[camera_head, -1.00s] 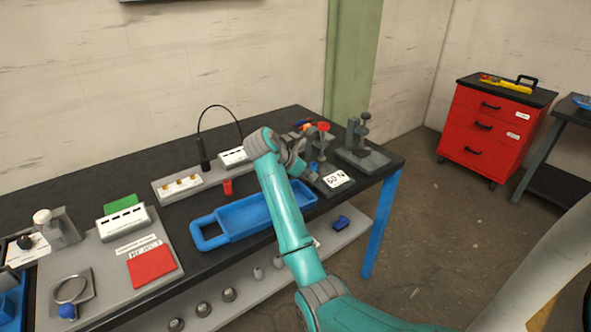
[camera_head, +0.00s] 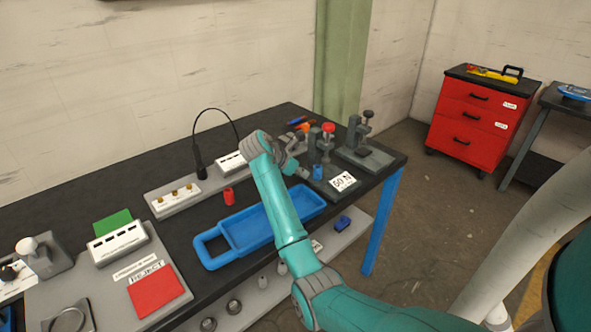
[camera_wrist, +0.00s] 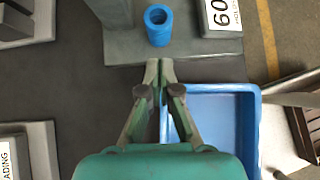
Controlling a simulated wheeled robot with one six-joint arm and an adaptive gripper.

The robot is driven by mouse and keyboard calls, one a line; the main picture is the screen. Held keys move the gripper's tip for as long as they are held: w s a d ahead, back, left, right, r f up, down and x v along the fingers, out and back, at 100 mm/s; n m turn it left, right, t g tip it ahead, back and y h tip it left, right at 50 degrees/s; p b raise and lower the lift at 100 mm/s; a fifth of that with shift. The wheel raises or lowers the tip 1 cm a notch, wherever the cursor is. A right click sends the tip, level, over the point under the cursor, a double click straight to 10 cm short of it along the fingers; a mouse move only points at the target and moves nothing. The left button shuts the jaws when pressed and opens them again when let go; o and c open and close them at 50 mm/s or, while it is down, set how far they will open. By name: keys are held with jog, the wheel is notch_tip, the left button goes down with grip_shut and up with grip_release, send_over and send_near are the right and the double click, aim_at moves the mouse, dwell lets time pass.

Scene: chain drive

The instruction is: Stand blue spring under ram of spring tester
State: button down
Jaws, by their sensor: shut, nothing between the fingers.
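The blue spring (camera_head: 318,172) stands upright on the dark base of the spring tester (camera_head: 326,142), the one with the red knob and the "60 N" card (camera_head: 343,181). In the wrist view the blue spring (camera_wrist: 158,26) shows its hollow top end, beside a grey upright part of the tester (camera_wrist: 112,10). I cannot tell whether it is centred under the ram. My gripper (camera_head: 304,174) is just left of the spring. In the wrist view my gripper (camera_wrist: 159,68) is shut and empty, its tips just short of the base edge and apart from the spring.
A blue tray (camera_head: 207,247) lies on the bench below my arm. A red cylinder (camera_head: 229,196) stands behind the tray. Another grey press (camera_head: 361,135) stands right of the tester. A gooseneck lamp (camera_head: 200,165) and a white-labelled rack (camera_head: 232,162) are to the left.

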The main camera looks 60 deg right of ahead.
aim_at(315, 170)
jog(key=shift+x, duration=2)
jog(key=d, duration=0.2)
jog(key=s+d, duration=0.1)
jog(key=shift+s+d, duration=0.1)
jog(key=shift+d, duration=0.3)
